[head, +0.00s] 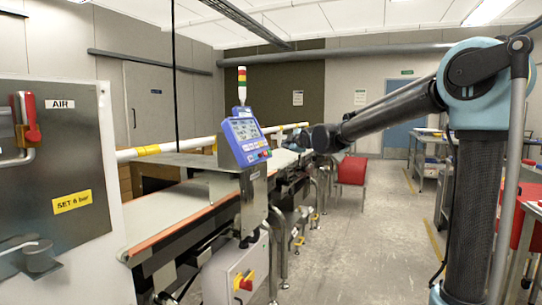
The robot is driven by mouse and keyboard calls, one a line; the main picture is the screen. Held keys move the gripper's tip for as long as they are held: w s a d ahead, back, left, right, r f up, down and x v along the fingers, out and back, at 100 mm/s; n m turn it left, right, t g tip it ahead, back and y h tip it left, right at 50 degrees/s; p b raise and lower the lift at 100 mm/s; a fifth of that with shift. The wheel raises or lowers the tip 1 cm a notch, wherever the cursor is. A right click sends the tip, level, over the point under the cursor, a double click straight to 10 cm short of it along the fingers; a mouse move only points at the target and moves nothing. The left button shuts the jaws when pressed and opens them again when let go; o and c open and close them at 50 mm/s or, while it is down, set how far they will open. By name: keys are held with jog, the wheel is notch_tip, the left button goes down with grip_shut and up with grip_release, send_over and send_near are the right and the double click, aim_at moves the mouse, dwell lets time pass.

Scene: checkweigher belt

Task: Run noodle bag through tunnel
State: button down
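I cannot make out a noodle bag in the head view. The checkweigher belt (165,212) runs from the left foreground back toward the middle, pale with an orange-brown edge. A flat metal cover (178,160) sits over part of it; I cannot tell whether this is the tunnel. My arm comes in from the right and reaches left to a dark joint (325,139) beside the far part of the line. The fingers of my gripper do not show, so what they hold is hidden.
A blue control display (245,137) on a metal post stands in front of the belt. A steel cabinet (65,200) fills the left. The grey floor (365,235) between the line and the right-hand benches is clear.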

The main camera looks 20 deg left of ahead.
jog(key=shift+d+r, duration=0.1)
jog(key=shift+d, duration=0.1)
jog(key=shift+s+d+r, duration=0.1)
jog(key=shift+d+r, duration=0.35)
jog(key=shift+d, duration=0.45)
jog(key=shift+s+d+r, duration=0.1)
jog(key=shift+d+r, duration=0.35)
jog(key=shift+d, duration=0.4)
jog(key=shift+d+r, duration=0.45)
jog(key=shift+d, duration=0.45)
jog(key=shift+d, duration=0.1)
